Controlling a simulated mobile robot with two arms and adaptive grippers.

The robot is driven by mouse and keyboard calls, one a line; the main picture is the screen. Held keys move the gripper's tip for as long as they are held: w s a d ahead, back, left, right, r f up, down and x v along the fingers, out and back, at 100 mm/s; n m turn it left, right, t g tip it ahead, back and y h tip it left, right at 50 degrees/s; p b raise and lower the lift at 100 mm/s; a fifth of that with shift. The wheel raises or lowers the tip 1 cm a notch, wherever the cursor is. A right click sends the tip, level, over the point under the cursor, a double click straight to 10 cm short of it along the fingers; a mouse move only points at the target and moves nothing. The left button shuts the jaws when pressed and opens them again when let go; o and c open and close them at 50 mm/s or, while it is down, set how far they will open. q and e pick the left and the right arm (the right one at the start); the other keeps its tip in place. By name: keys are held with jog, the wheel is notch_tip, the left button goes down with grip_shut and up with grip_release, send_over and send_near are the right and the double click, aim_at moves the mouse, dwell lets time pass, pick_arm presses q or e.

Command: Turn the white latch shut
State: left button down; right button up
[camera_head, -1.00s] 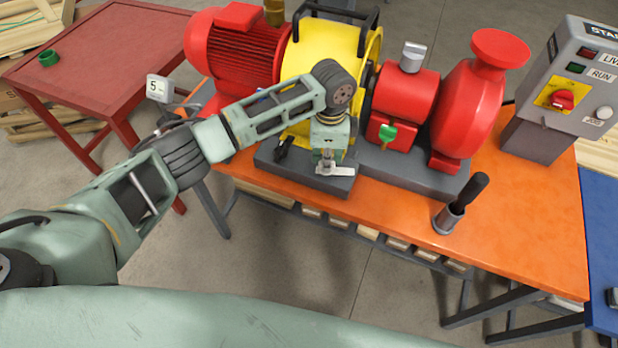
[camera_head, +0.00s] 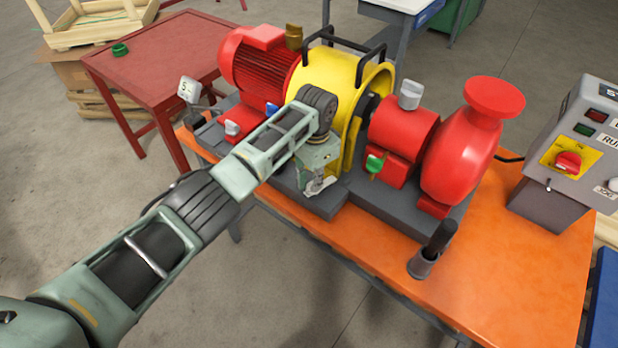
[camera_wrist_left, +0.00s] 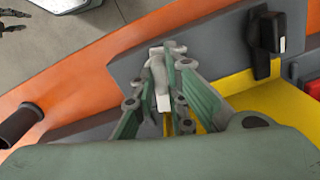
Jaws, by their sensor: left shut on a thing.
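The white latch (camera_wrist_left: 160,80) is on the dark grey skid base (camera_wrist_left: 205,50), low in front of the yellow housing (camera_head: 322,85). In the left wrist view it lies between the fingers of my left gripper (camera_wrist_left: 168,62). My left gripper also shows in the head view (camera_head: 317,183), pointing down at the base's front edge and shut on the latch. Only a small pale part of the latch (camera_head: 319,188) shows there; the gripper covers the rest.
A black latch (camera_wrist_left: 270,40) stands beside the white one. The red motor (camera_head: 258,65), red pump (camera_head: 465,140) and a grey control box (camera_head: 570,160) stand close on the orange table (camera_head: 500,260).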

pick_arm(q)
jog(key=shift+d+r+n+p, duration=0.15)
jog(key=shift+n+p, duration=0.2)
jog(key=shift+n, duration=0.85)
jog(key=shift+n+p, duration=0.3)
jog(key=shift+p, duration=0.1)
pick_arm(e)
jog(key=shift+s+a+r, duration=0.1)
jog(key=shift+a+r, duration=0.15)
jog(key=shift+r, duration=0.8)
pick_arm(q)
jog(key=c, duration=1.8)
grip_release()
jog(key=shift+o, duration=0.2)
